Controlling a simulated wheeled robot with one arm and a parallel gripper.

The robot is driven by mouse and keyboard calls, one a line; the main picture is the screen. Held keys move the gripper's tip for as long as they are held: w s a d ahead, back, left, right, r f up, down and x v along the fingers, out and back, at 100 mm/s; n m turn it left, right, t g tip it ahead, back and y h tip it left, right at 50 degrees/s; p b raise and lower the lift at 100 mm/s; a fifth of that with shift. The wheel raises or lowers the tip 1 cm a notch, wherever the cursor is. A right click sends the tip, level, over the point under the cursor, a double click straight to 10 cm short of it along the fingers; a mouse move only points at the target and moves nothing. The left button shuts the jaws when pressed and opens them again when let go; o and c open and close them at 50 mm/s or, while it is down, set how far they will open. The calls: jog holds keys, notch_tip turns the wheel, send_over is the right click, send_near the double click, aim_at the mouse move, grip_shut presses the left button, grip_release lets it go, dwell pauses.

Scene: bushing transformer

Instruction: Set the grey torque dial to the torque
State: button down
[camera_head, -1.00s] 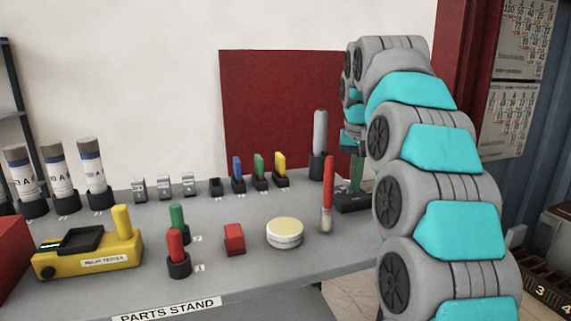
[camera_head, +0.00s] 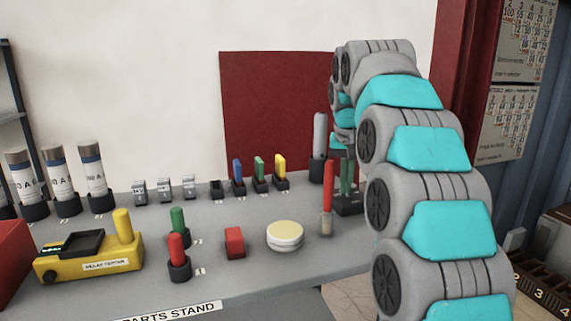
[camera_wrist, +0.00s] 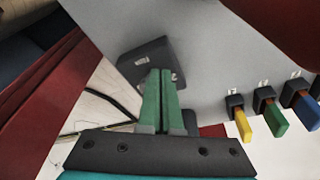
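A dark block (camera_head: 349,204) stands at the right end of the parts stand. It also shows in the wrist view (camera_wrist: 140,57), just beyond my fingertips. I cannot pick out the grey torque dial clearly; the fingers cover part of the block. My gripper (camera_head: 346,186) points down at the block with its green fingers. In the wrist view my gripper (camera_wrist: 163,72) has both fingers side by side with only a thin line between them, and nothing shows held. I cannot tell whether the tips touch the block.
A red-handled tool (camera_head: 328,185) stands close left of the block, with a grey cylinder (camera_head: 320,135) behind it. Blue, green and yellow plugs (camera_head: 280,168) stand further left. A round cream-topped tin (camera_head: 285,234) sits in front. Number charts (camera_head: 508,125) hang at right.

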dwell(0.4)
jog(key=shift+s+a, duration=0.2)
jog(key=shift+s, duration=0.1)
